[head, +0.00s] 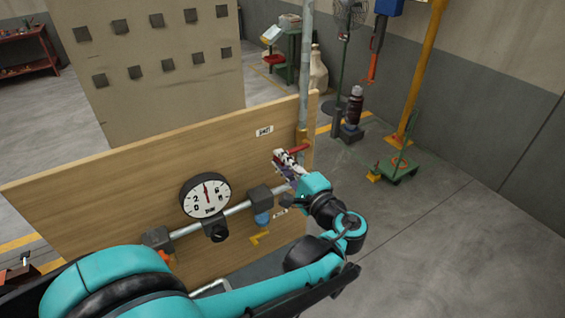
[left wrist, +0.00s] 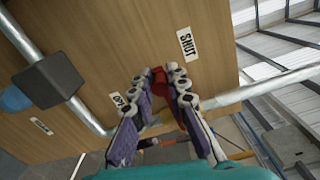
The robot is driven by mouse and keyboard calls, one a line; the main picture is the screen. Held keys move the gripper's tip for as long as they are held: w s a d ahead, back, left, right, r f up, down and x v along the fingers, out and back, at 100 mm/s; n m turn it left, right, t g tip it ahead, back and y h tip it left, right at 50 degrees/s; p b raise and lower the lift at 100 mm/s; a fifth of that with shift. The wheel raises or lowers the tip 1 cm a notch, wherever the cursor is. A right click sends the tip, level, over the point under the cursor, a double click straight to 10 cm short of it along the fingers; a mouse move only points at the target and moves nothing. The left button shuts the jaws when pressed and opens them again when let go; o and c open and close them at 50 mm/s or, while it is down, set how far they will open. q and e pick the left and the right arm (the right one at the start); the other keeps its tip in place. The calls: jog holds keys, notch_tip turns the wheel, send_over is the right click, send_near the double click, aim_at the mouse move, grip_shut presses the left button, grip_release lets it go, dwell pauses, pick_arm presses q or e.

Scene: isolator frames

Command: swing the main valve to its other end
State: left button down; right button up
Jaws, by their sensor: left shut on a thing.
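The main valve's red lever (head: 301,148) is at the right end of the wooden panel (head: 130,178), by the vertical pipe. My left gripper (head: 284,160) is at the lever's left part. In the left wrist view the left gripper (left wrist: 165,78) has its fingertips on both sides of the red lever (left wrist: 160,84), shut on it. The fingers hide part of the lever. A "SHUT" label (left wrist: 187,44) is on the panel beside the fingertips, and a second label (left wrist: 117,98), partly covered, lies on the other side. My right gripper is not in view.
A round gauge (head: 206,196) and a horizontal pipe (head: 185,231) are on the panel left of my gripper. Open floor (head: 440,240) lies to the right, with a green cart (head: 398,172) farther back.

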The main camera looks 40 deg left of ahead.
pick_arm(q)
jog(key=shift+r+m, duration=0.15)
jog(key=shift+m, duration=0.15)
jog(key=c, duration=1.5)
grip_release()
jog(key=shift+w, duration=0.1)
jog(key=shift+d, duration=0.1)
jog(key=v, duration=1.2)
